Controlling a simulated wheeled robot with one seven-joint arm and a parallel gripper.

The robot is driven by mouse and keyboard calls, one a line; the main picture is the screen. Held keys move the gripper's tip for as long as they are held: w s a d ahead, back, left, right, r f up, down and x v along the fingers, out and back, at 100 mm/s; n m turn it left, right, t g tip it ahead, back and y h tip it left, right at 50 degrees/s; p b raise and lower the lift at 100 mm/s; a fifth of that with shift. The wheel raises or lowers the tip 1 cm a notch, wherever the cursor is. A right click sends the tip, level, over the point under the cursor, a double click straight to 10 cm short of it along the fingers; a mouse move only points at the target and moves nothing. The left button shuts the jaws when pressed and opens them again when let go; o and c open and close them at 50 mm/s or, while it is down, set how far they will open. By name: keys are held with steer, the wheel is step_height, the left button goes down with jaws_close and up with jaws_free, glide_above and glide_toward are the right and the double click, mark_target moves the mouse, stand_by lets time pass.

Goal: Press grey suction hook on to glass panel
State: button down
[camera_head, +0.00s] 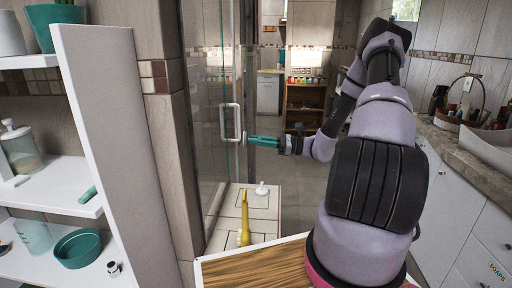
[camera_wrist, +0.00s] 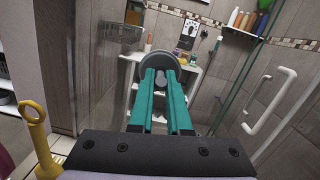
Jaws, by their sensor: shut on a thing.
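My gripper (camera_head: 252,139) reaches left in the head view, its teal fingers close to the white door handle (camera_head: 230,122). In the wrist view the fingers (camera_wrist: 163,75) are closed on the grey suction hook (camera_wrist: 160,60). Its round grey disc shows beyond the fingertips, and a small knob sits between them. In the head view I cannot make the hook out clearly. The glass panel (camera_head: 209,95) stands upright left of my gripper. In the wrist view, glass with the white handle (camera_wrist: 271,101) is at right. I cannot tell whether the disc touches any glass.
A yellow long-handled object (camera_head: 244,222) stands below my gripper, with a small white item (camera_head: 262,188) on the tiled ledge. White shelves (camera_head: 105,130) are at left, a counter (camera_head: 460,145) at right. The floor behind my gripper looks clear.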

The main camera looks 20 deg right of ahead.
steer(key=shift+m, duration=0.5)
steer(key=shift+f+x, duration=0.2)
steer(key=shift+x, duration=1.45)
steer(key=shift+f+x, duration=0.2)
steer(key=shift+x, duration=1.45)
steer(key=shift+f+x, duration=0.2)
steer(key=shift+x, duration=1.4)
steer(key=shift+x, duration=0.85)
steer(key=c, duration=0.8)
jaws_free()
steer(key=shift+w, duration=0.15)
steer(key=shift+d+f, duration=0.1)
steer(key=shift+d, duration=0.1)
steer(key=shift+s+r+v, duration=0.1)
steer(key=shift+r+v, duration=0.1)
steer(key=shift+v, duration=1.3)
steer(key=shift+s+r+v, duration=0.1)
steer(key=shift+r+v, duration=0.05)
steer(key=shift+v, duration=1.35)
steer(key=shift+s+r+v, duration=0.1)
steer(key=shift+r+v, duration=0.1)
steer(key=shift+v, duration=1.3)
steer(key=shift+w, duration=0.1)
